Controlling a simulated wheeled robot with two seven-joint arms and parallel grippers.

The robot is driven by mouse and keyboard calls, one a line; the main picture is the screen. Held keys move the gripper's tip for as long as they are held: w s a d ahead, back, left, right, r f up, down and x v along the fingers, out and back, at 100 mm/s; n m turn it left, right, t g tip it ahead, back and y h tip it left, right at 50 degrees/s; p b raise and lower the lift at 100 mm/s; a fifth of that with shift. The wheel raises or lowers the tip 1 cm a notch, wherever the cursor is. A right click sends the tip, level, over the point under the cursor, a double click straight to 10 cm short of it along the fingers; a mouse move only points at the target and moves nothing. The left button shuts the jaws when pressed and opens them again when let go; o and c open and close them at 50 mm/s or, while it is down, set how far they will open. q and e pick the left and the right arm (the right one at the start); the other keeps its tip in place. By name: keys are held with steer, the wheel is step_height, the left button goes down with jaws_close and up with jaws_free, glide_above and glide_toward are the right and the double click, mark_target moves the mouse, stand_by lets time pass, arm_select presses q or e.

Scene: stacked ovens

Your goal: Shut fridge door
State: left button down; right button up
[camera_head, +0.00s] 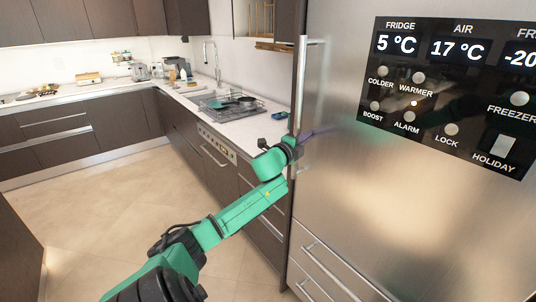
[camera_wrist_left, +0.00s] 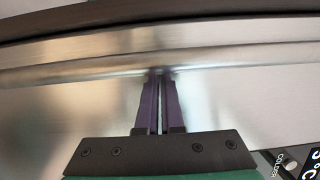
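The fridge door (camera_head: 350,190) is a tall brushed-steel panel filling the right of the head view. It looks flush or nearly flush with the front; I cannot tell whether a small gap is left. Its vertical bar handle (camera_head: 301,85) runs along the left edge. My left gripper (camera_head: 326,131) is at the door beside the handle, partly hidden by its own wrist. In the left wrist view its two purple fingers (camera_wrist_left: 160,78) are together with only a thin slit between them and nothing held. Their tips are at the steel bar (camera_wrist_left: 60,72); contact is unclear. My right gripper is out of view.
A control panel (camera_head: 455,95) is on the steel front at right. Drawers with a bar handle (camera_head: 335,272) are below the door. A white counter (camera_head: 235,120) with a dish rack (camera_head: 230,103) stands left of the fridge. The tiled floor (camera_head: 100,220) is clear.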

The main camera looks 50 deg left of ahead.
arm_select(q)
steer(key=b+v, duration=0.1)
steer(key=v, duration=1.3)
steer(key=shift+s+r+b, duration=0.25)
steer(key=shift+b, duration=0.1)
steer(key=shift+f, duration=0.1)
